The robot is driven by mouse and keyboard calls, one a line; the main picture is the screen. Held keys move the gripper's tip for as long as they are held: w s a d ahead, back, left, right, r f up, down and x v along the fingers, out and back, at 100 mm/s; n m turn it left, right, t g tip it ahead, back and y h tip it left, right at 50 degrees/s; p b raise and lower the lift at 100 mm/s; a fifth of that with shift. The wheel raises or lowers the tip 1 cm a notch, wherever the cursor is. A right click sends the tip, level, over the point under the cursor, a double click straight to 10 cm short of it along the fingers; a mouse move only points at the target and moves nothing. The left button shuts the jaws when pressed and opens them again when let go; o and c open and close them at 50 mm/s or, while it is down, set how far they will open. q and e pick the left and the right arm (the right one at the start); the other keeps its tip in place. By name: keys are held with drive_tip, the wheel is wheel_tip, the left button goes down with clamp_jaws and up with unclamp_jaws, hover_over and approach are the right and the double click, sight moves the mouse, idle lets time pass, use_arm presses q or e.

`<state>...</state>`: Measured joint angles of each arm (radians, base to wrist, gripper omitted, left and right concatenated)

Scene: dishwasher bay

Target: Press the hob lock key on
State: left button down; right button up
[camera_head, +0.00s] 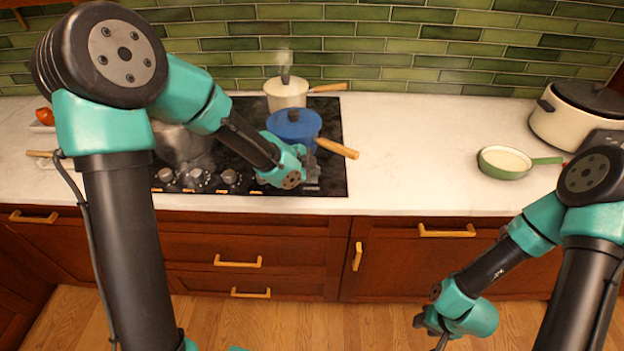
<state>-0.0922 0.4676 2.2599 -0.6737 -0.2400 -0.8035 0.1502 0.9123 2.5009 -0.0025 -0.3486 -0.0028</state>
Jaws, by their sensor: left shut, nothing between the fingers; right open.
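The black hob (334,180) is set in the white counter, with knobs (229,177) along its front edge. My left gripper (311,168) is shut and empty over the hob's front right part, close to the small controls at that corner. I cannot make out the lock key; the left gripper covers part of this area, and I cannot tell whether it touches the surface. My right gripper (428,326) is open and empty, low in front of the drawers, away from the hob.
A blue pot (293,122) with a wooden handle (338,148) stands just behind my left gripper. A steaming cream pot (286,93) and a grey metal pot (180,146) are on the hob. A green pan (504,171) and cream cooker (560,125) stand right; the counter between is clear.

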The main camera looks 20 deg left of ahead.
use_arm(q)
drive_tip(key=shift+f, duration=0.1)
drive_tip(key=shift+f, duration=0.35)
idle(0.4)
drive_tip(key=shift+r, duration=0.45)
drive_tip(key=shift+r, duration=0.1)
drive_tip(key=shift+r, duration=2.9)
drive_tip(key=shift+s, duration=0.1)
